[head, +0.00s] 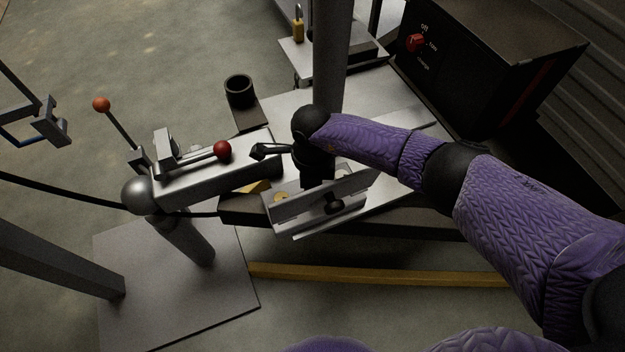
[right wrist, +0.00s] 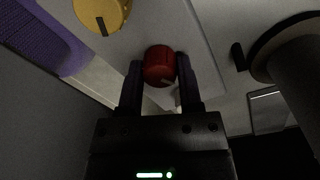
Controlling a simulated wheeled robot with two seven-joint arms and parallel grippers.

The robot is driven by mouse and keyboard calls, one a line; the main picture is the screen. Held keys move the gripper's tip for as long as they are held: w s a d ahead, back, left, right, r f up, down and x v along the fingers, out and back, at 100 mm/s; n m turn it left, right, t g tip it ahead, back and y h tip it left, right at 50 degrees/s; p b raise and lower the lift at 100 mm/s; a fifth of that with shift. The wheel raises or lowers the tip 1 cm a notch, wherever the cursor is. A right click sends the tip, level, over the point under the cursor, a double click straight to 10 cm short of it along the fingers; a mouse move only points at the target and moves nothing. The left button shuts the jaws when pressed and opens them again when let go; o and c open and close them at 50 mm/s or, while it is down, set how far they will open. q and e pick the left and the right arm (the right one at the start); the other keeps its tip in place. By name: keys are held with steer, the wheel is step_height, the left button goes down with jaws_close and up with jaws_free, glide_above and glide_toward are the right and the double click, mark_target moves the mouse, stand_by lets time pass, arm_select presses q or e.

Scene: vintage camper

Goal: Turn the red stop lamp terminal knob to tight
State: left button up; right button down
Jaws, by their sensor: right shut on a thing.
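The red knob (right wrist: 159,66) is on a pale panel (right wrist: 212,62) in the right wrist view. It has a pale pointer mark on its lower right side. My right gripper (right wrist: 158,72) is shut on it, with one dark finger on each side. In the head view my right gripper (head: 318,176) reaches down behind a tilted metal panel (head: 300,212), and the red knob is hidden there. The knob's labels are not readable. My left gripper is not in view.
A yellow knob (right wrist: 100,14) with a dark mark sits beside the red one. A metal coupling with a red-balled lever (head: 222,152) lies left of my right gripper. A grey post (head: 333,60) stands behind it. A black box (head: 490,65) with a red switch is at the upper right.

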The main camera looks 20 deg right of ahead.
steer(key=shift+r+m, duration=0.15)
steer(key=shift+m, duration=0.35)
steer(key=shift+m+p, duration=0.35)
steer(key=shift+m, duration=0.15)
steer(key=m+p, duration=0.2)
steer(key=m, duration=0.3)
arm_select(q)
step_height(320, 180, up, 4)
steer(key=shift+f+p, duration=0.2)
steer(key=shift+p, duration=0.5)
arm_select(e)
steer(key=m, duration=0.5)
steer(key=shift+c, duration=1.4)
jaws_free()
